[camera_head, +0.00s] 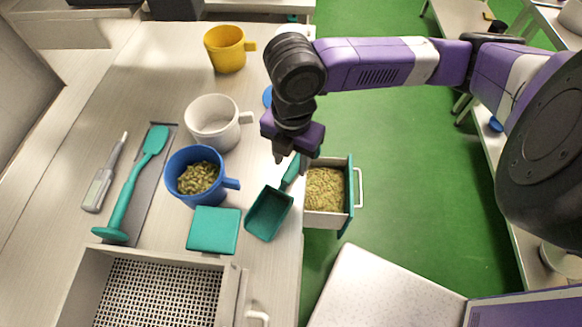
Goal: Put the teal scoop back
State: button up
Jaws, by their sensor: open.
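The teal scoop (268,213) lies at the right edge of the pale worktop (160,60). Its pan is toward the front and its handle points up and right in the picture. My gripper (292,163) is open, with its fingers pointing down at the handle's far end. The handle end shows between the fingertips in the picture; I cannot tell whether they touch it or are above it. An open drawer (349,215) with a teal front, filled with greenish-brown granules (325,189), juts out right of the scoop.
A blue mug (176,166) of granules, a white mug (208,124), a teal square (213,230), a teal spatula-like tool (126,192) and a thermometer-like device (99,188) stand left of the scoop. A yellow mug (224,50) is at the back. A perforated tray (240,283) is in front.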

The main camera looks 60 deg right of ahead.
aim_at(291, 170)
notch_tip(291, 170, up, 7)
dwell(0.3)
dwell(0.5)
